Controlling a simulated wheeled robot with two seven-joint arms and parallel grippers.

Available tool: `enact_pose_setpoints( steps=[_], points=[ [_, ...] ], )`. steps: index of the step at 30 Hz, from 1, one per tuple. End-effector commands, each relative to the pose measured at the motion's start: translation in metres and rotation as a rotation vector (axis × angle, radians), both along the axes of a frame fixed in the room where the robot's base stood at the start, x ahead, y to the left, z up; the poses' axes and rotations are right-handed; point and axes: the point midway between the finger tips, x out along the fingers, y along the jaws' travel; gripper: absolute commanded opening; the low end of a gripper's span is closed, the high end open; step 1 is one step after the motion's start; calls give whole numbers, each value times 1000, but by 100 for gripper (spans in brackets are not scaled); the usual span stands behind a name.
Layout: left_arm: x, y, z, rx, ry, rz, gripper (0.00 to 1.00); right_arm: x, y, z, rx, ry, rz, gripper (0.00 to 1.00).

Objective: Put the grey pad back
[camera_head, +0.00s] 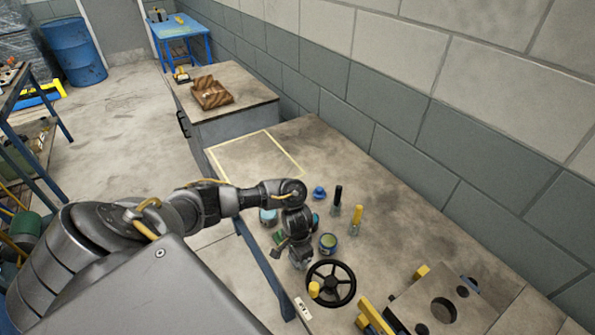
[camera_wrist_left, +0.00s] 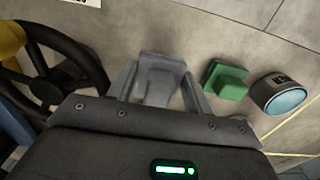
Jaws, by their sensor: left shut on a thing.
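The grey pad (camera_wrist_left: 160,82) is a small grey block with a raised middle, seen between the fingers in the left wrist view. My left gripper (camera_wrist_left: 158,92) is shut on it. In the head view my left gripper (camera_head: 300,258) points down over the front part of the bench, between the green pad and the black handwheel. The gripper mostly hides the grey pad there. I cannot tell whether the pad touches the bench. A green pad (camera_wrist_left: 227,80) lies just beside it; it also shows in the head view (camera_head: 279,237). My right gripper is not in view.
A black handwheel (camera_head: 345,273) lies close in front. A yellow-taped rectangle (camera_head: 290,152) at the bench's far end is empty. A holed metal block (camera_head: 470,318) is at the right.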

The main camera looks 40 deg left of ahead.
Motion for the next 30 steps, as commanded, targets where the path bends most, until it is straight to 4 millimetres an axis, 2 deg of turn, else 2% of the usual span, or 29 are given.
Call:
enact_pose_setpoints(
  steps=[4, 11, 24, 25, 29, 30],
  points=[
    [4, 2, -6, 0, 0, 2, 29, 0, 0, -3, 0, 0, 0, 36],
    [5, 2, -35, -1, 1, 1, 29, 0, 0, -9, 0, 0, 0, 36],
    [5, 2, -41, 0, 0, 0, 29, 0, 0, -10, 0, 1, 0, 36],
    [5, 2, -40, 0, 0, 0, 54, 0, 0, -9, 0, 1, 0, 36],
    [5, 2, -40, 0, -1, 0, 71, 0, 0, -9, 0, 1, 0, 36],
    [5, 2, -40, 0, -1, 0, 72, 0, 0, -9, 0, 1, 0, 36]
  ],
)
